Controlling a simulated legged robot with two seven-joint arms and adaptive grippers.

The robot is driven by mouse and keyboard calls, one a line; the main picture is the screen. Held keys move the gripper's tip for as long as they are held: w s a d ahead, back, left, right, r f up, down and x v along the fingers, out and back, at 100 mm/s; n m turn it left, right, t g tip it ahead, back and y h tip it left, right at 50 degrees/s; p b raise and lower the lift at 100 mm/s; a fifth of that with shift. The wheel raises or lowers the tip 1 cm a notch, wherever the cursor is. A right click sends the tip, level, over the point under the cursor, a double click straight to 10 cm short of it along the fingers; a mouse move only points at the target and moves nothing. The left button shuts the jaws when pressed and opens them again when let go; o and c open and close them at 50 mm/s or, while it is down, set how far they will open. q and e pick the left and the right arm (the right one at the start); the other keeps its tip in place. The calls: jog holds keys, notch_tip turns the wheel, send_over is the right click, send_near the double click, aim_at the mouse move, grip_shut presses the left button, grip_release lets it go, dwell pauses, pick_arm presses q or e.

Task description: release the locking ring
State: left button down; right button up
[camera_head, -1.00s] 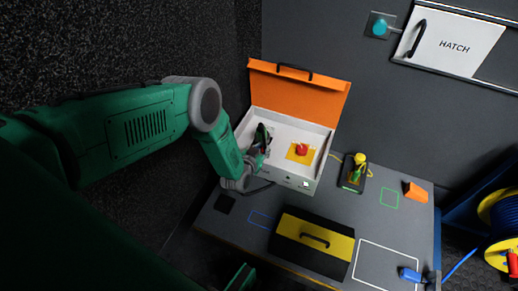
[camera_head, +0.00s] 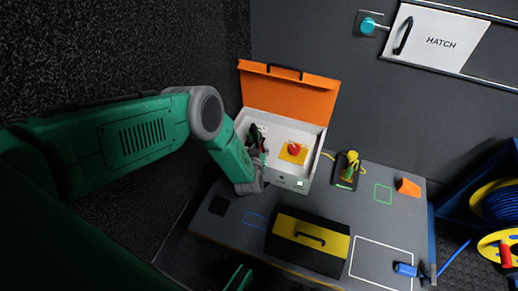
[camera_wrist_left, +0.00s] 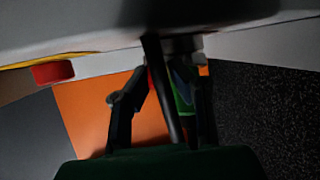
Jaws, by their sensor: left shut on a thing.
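My left gripper (camera_head: 259,146) reaches into the left side of an open white case (camera_head: 318,160). It is shut on a part there, mostly hidden by the fingers. In the left wrist view, a dark rod (camera_wrist_left: 163,90) runs between the fingers, with a small green and blue piece (camera_wrist_left: 183,95) beside it. I cannot make out the locking ring's outline, nor tell whether the held part is the ring. A red knob (camera_head: 294,149) on a yellow plate (camera_head: 286,156) sits inside the case, right of my gripper.
The orange lid (camera_head: 290,96) stands open behind the case. A black and yellow toolbox (camera_head: 310,240) stands in front. A dark tray with a yellow-green tool (camera_head: 350,167), an orange block (camera_head: 408,187) and a blue connector (camera_head: 405,269) are on the right.

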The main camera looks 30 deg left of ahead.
pick_arm(q)
jog(key=c, duration=1.5)
grip_release()
jog(key=shift+d, duration=0.1)
jog(key=shift+c, duration=0.2)
jog(key=v, duration=1.1)
jog(key=shift+s+d+r, duration=0.15)
jog(key=shift+s+d, duration=0.05)
jog(key=shift+s, duration=0.15)
